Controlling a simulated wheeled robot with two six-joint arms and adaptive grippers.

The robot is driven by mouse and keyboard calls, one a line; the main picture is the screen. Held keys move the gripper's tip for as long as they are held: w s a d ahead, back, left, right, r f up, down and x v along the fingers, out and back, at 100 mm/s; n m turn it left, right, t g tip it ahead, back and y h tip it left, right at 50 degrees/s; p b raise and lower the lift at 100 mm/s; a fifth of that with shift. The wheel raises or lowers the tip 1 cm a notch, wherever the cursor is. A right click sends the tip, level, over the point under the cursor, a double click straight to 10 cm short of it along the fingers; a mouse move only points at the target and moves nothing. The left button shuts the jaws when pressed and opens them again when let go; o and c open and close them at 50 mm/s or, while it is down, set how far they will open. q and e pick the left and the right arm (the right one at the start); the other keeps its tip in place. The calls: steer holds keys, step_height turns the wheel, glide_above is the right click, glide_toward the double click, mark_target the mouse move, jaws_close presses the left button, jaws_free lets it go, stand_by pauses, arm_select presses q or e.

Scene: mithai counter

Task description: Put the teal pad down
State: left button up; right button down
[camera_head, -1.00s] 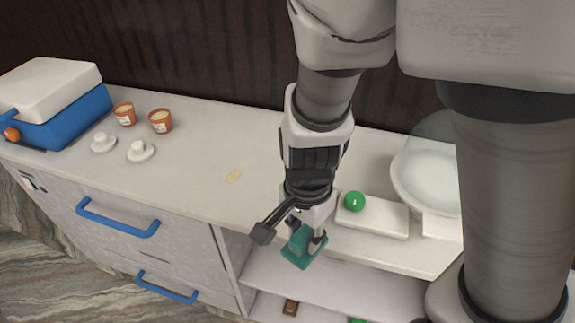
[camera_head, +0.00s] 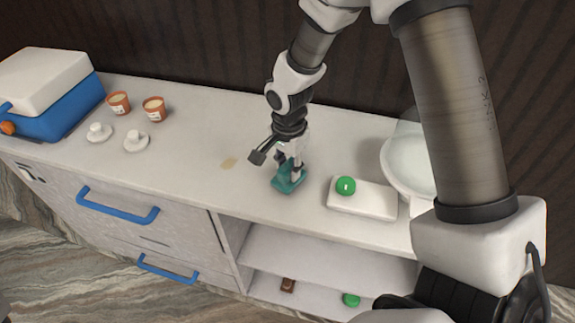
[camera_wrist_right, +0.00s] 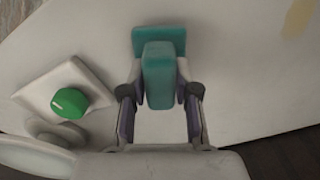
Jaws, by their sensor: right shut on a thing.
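The teal pad (camera_head: 287,184) is a flat teal plate with a raised block grip. My right gripper (camera_head: 289,172) is shut on the grip of the pad, over the white counter (camera_head: 200,170). In the right wrist view the teal pad (camera_wrist_right: 159,75) sits between the two fingers of my right gripper (camera_wrist_right: 160,90), with its plate beyond them. The pad is at or just above the counter top; I cannot tell whether it touches. My left gripper is not in view.
A yellowish patch (camera_head: 228,163) marks the counter to the left. Orange cups (camera_head: 154,108), white lidded pieces (camera_head: 136,141) and a blue box (camera_head: 62,108) stand farther left.

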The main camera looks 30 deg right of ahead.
mark_target(288, 164)
steer(key=shift+w+f, duration=0.1)
steer(key=shift+f, duration=0.45)
steer(key=shift+f, duration=0.1)
steer(key=c, duration=0.9)
jaws_free()
steer(key=shift+o, duration=0.2)
step_height(288, 164, up, 12)
steer(key=shift+r+b, duration=0.2)
steer(key=shift+b, duration=0.15)
